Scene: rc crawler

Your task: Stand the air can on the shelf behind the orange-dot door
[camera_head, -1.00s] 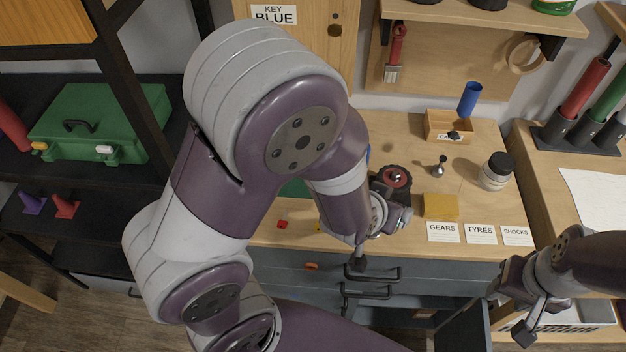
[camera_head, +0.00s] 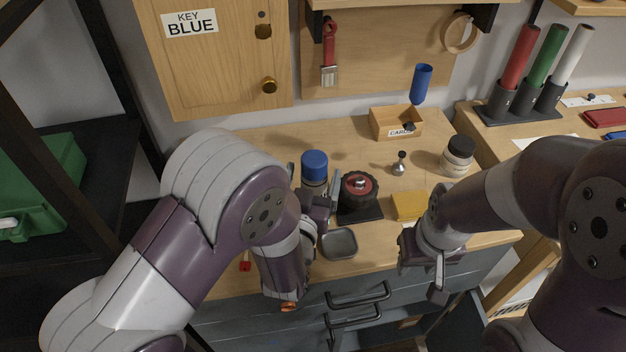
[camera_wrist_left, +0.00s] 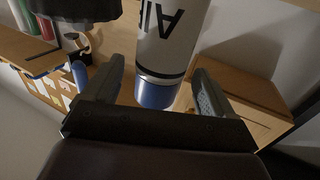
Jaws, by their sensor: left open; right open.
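The air can is white with black lettering and a blue cap (camera_head: 314,164), and stands on the workbench left of a black wheel. In the left wrist view the can (camera_wrist_left: 172,40) lies between the fingers, with a visible gap on each side. My left gripper (camera_head: 312,187) is open around the can. My right gripper (camera_head: 422,268) is open and empty over the bench's front edge. A small orange spot (camera_head: 289,306) shows on the grey cabinet front below the bench, partly hidden by my left arm. The shelf behind that front is not visible.
A black wheel with red hub (camera_head: 358,188), a grey tray (camera_head: 339,244) and a yellow block (camera_head: 409,206) are close right of the can. A jar (camera_head: 457,157) and a card box (camera_head: 397,124) stand farther right. A wooden KEY BLUE door (camera_head: 215,75) hangs behind.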

